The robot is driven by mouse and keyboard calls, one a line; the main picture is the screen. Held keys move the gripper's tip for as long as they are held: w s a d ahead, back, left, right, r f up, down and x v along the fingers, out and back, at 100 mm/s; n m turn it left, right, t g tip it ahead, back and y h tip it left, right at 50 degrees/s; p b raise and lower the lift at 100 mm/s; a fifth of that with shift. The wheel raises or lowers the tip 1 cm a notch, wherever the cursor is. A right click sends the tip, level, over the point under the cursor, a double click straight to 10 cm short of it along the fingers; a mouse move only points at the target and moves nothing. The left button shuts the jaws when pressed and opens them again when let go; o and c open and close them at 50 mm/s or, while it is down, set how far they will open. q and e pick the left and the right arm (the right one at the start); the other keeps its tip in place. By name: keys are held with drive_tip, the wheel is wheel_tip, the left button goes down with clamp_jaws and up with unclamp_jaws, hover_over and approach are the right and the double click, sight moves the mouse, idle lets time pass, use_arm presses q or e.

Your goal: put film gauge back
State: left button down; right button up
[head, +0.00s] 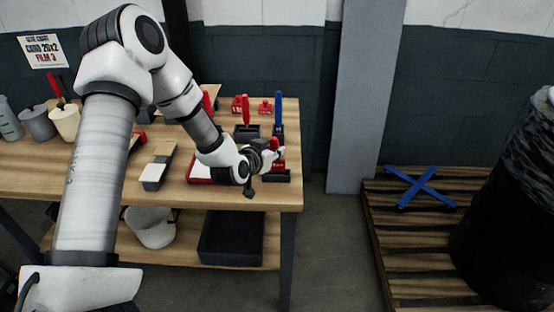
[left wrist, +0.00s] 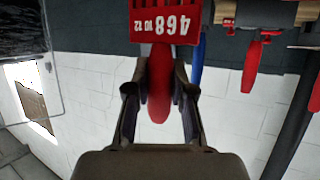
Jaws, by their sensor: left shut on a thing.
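The film gauge is a red comb plate with white numbers and a red handle; in the left wrist view its plate (left wrist: 166,24) is at the top, cut off by the frame edge. My left gripper (left wrist: 159,88) is shut on its red handle. In the head view my left gripper (head: 268,157) is at the right end of the workbench, and the gauge (head: 278,164) shows in red just beside the fingers. A low black holder (head: 277,176) sits on the bench right below the gauge. I cannot tell whether the gauge touches the holder. My right gripper is not in view.
Behind the gripper, black holders carry a red-handled tool (head: 246,110) and a blue-handled tool (head: 279,102). Small red blocks (head: 265,107) stand at the back. A grey pillar (head: 350,100) stands right of the workbench (head: 240,196).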

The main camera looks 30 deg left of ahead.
use_arm(q)
drive_tip(key=shift+w+f+p, duration=0.1)
drive_tip(key=shift+w+f, duration=0.15)
drive_tip(key=shift+f, duration=0.35)
drive_tip(key=shift+w+f+p, duration=0.15)
drive_tip(key=shift+w+f, duration=0.1)
drive_tip(key=shift+f, duration=0.4)
drive_tip(key=shift+w+f+p, duration=0.1)
drive_tip(key=shift+w+f, duration=0.15)
drive_tip(key=shift+f, duration=0.35)
drive_tip(key=shift+s+f, duration=0.1)
drive_tip(key=shift+f, duration=0.05)
drive_tip(key=c, duration=1)
unclamp_jaws()
